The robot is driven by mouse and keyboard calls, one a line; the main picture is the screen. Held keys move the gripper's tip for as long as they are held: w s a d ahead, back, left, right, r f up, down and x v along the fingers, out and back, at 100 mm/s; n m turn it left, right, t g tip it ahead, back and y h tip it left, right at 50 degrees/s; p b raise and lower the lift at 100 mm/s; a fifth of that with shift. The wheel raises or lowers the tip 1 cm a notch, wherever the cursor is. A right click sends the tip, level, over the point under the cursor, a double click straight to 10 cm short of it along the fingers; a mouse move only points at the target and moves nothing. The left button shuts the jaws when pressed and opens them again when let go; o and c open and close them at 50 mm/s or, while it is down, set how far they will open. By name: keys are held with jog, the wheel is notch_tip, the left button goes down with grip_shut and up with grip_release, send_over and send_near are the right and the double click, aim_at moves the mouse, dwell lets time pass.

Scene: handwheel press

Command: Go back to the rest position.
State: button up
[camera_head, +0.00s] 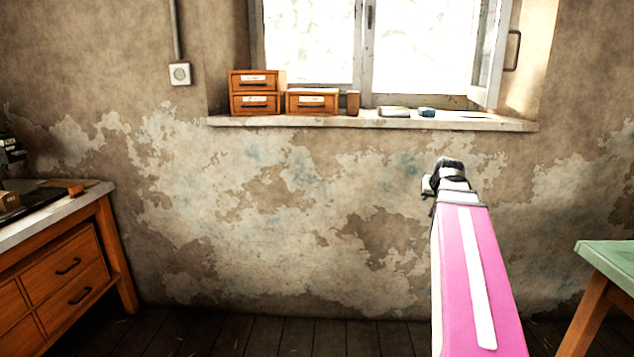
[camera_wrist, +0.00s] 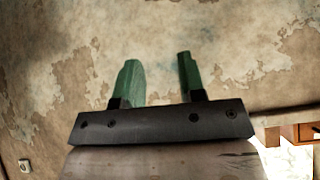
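My arm, pink with a white stripe, reaches up from the bottom right of the head view. My gripper (camera_wrist: 160,82) shows in the wrist view as two green fingers standing apart on a dark bar, with nothing between them. In the head view, the end of the arm is seen from behind against the wall, and the fingers are hard to make out there. The gripper touches nothing that I can see. Bare peeling wall (camera_wrist: 235,45) lies beyond the fingers.
A wooden workbench with drawers (camera_head: 70,280) stands at the left. The corner of a green-topped table (camera_head: 610,258) is at the right. A window sill (camera_head: 340,122) carries small drawer boxes (camera_head: 255,92) and a brown cup (camera_head: 352,103). The floor between is clear.

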jog(key=s+a+f+g, duration=0.3)
jog(key=s+a+f, duration=0.2)
jog(key=f, duration=0.6)
jog(key=s+a+f+n+g, duration=0.1)
jog(key=s+a+f+g, duration=0.1)
jog(key=s+a+f, duration=0.4)
jog(key=s+a+f+n+g, duration=0.1)
jog(key=s+a+f+g, duration=0.2)
jog(key=f, duration=1.3)
jog(key=s+a, duration=0.2)
jog(key=a, duration=0.3)
jog(key=shift+s+a+f+g+y, duration=0.2)
jog(key=shift+s+f+g+y, duration=0.1)
jog(key=shift+f+y, duration=0.1)
jog(key=shift+w, duration=0.1)
